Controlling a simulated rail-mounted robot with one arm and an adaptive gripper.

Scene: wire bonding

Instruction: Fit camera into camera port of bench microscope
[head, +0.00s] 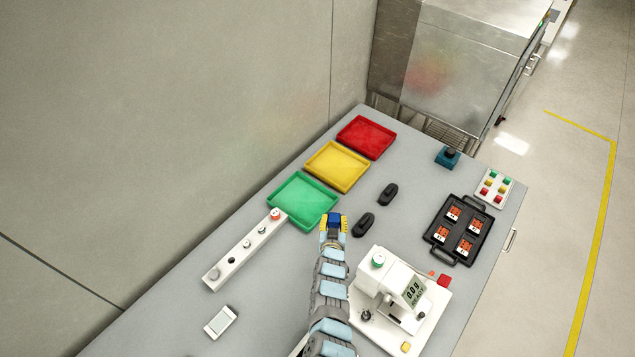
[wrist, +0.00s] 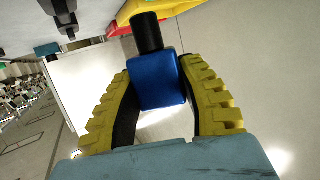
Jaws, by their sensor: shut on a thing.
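The camera, a blue block with a black cylinder on one end, shows in the wrist view (wrist: 158,82). My gripper (wrist: 160,85) is shut on its blue body, with a yellow ribbed finger on each side. The black cylinder points away from my palm. I cannot make out a bench microscope or camera port for sure.
Green (head: 303,200), yellow (head: 338,166) and red (head: 366,137) trays line the wall side. Two black pieces (head: 364,224) (head: 389,194) lie right of my gripper. A black carrier (head: 440,236), a teal block (head: 447,157) and a white strip (head: 245,250) are also on the bench.

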